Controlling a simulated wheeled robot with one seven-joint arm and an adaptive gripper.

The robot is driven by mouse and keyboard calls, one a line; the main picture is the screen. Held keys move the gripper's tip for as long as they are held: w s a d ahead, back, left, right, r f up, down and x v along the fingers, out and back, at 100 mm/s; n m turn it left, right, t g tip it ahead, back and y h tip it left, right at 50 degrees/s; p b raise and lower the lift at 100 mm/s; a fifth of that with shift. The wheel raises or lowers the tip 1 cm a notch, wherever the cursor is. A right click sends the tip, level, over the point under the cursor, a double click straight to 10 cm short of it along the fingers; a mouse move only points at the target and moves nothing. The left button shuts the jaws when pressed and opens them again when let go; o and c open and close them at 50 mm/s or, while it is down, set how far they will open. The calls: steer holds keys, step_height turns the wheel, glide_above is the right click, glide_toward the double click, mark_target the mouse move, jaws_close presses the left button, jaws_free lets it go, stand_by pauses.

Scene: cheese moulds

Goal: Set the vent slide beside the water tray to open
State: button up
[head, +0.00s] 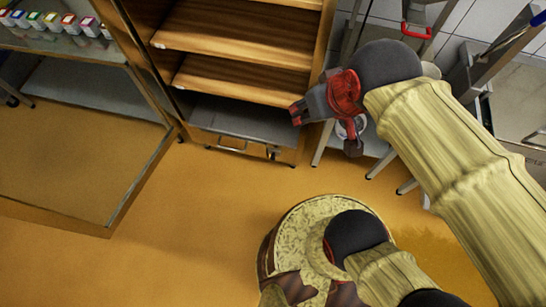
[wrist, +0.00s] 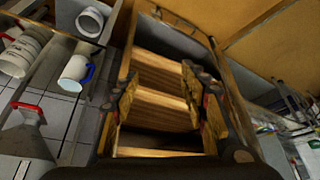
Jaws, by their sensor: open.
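The dark grey water tray (head: 235,118) sits at the bottom of a wooden shelf cabinet. Small fittings (head: 270,152) show on the front edge under the tray; one may be the vent slide, but it is too small to tell its setting. My gripper (head: 298,112) is at the cabinet's right side, above and right of the tray, apparently clear of it. In the wrist view my gripper (wrist: 160,80) is open, with nothing between its fingers and the wooden shelves beyond. The vent slide cannot be made out in the wrist view.
The cabinet's wooden shelves (head: 235,75) stand above the tray. Metal stands are at right. The orange floor (head: 190,220) before the cabinet is clear.

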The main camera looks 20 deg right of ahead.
steer(key=w+a+f+n+g+h+b, duration=0.1)
steer(key=w+f+n+g+h+b, duration=0.15)
steer(key=f, duration=0.95)
steer(key=w+a+f+n+g+h+b, duration=0.1)
steer(key=w+f+n+g+b, duration=0.2)
steer(key=f, duration=1)
steer(key=w+a+f+n+g+h+b, duration=0.1)
steer(key=w+a+f+g+b, duration=0.2)
steer(key=f, duration=0.9)
steer(key=w+d+f+n+h+b, duration=0.1)
steer(key=d+f+n+h+b, duration=0.2)
steer(key=f, duration=0.9)
steer(key=w+d+f+n+h+b, duration=0.1)
steer(key=d+f+n+h, duration=0.25)
steer(key=f, duration=0.85)
steer(key=n+t+y+b, duration=0.2)
steer(key=n+t+b, duration=0.1)
steer(key=n+t, duration=1.5)
glide_toward(273, 158)
step_height(273, 158, down, 2)
steer(key=w+d+m, duration=0.1)
steer(key=w, duration=0.1)
steer(key=shift+t, duration=0.35)
steer(key=shift+b+x, duration=1.2)
steer(key=shift+x, duration=2.85)
steer(key=shift+c, duration=1.4)
steer(key=c, duration=0.7)
